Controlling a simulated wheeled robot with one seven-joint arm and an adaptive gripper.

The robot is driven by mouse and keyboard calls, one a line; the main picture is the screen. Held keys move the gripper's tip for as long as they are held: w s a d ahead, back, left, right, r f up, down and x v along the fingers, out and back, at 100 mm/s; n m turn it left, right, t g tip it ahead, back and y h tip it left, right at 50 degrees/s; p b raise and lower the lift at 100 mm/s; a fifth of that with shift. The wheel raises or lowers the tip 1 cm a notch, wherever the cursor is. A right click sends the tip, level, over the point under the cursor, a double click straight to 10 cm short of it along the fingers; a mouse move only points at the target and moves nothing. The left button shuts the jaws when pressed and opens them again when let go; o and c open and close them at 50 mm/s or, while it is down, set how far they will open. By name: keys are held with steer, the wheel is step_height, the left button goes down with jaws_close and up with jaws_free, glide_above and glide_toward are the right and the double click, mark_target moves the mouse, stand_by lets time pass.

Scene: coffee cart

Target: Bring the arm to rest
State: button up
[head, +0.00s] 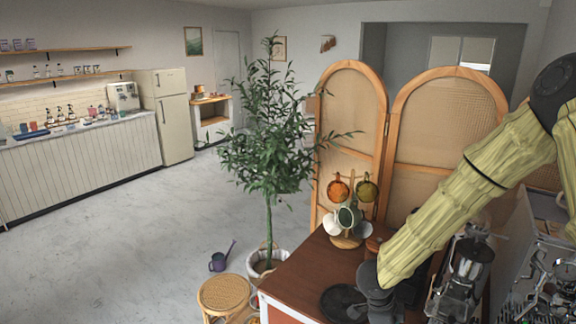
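My arm (455,195) reaches in from the right edge of the head view. It wears a yellowish, ribbed cover and slants down to the left over the brown cart top. Its dark lower end (374,284) is low over the cart, beside a round black item. My gripper's fingers do not show, so I cannot see whether they hold anything.
The brown cart top (308,268) carries a stand with cups (345,241) and metal coffee gear (466,262) right of my arm. A folding screen (350,110) stands behind. A potted tree (268,215), watering can (221,258) and stool (223,293) are left. Floor further left is clear.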

steer(key=s+d+f+n+t, duration=0.1)
steer(key=s+d+f+n, duration=0.1)
steer(key=s+f+n, duration=1.15)
steer(key=s+a+f+n+g+y, duration=0.1)
steer(key=s+a+f+n+y, duration=0.2)
steer(key=s, duration=0.6)
steer(key=s+a+f+n+g+y, duration=0.1)
steer(key=s+a+f+n, duration=0.1)
steer(key=s+f+n, duration=0.55)
step_height(320, 180, down, 10)
steer(key=m+b, duration=0.1)
steer(key=b, duration=1.1)
steer(key=shift+s+a+m, duration=0.2)
steer(key=shift+s+m, duration=0.2)
steer(key=shift+s, duration=0.05)
steer(key=shift+c, duration=0.6)
